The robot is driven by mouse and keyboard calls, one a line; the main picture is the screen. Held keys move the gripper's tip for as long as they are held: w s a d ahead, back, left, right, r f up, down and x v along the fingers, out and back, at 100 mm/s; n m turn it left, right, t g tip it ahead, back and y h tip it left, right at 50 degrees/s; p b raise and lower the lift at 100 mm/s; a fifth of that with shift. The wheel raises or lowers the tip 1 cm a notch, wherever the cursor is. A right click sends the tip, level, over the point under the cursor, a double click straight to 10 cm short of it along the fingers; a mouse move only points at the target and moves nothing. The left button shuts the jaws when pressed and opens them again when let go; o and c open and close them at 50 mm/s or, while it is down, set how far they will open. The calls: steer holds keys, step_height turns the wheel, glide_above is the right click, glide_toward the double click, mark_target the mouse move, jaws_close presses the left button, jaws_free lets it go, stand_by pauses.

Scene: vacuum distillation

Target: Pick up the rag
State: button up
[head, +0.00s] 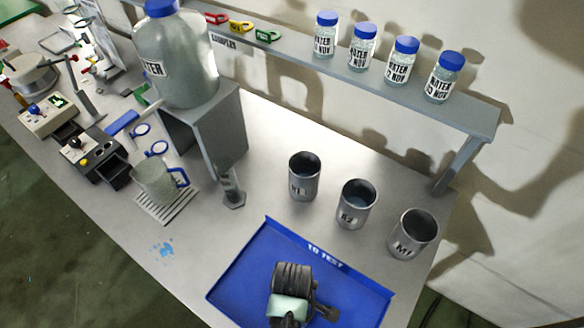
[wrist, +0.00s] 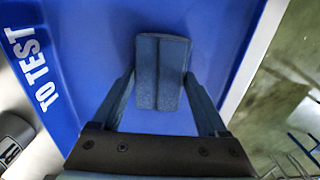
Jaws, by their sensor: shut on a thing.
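My gripper (wrist: 159,72) shows in the wrist view with its two dark blue-grey pads brought together, a thin seam between them. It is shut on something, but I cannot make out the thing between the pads. No rag can be clearly recognised in either view. The gripper is over the blue tray marked TO TEST (wrist: 85,40). In the head view my arm covers the middle of this tray (head: 243,268), and the fingertips are not clear there. A small patch of light-blue marks (head: 162,250) lies on the bench left of the tray.
Metal cups (head: 304,178), (head: 355,205), (head: 412,236) stand behind the tray. A mug (head: 152,182) on a rack, a large bottle (head: 185,55) on a grey stand (head: 222,130) and instruments (head: 95,150) are to the left. Several bottles line the shelf (head: 395,90). The front left bench is mostly clear.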

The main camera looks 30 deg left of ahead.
step_height(320, 180, up, 10)
steer(key=shift+b, duration=0.3)
stand_by(0.3)
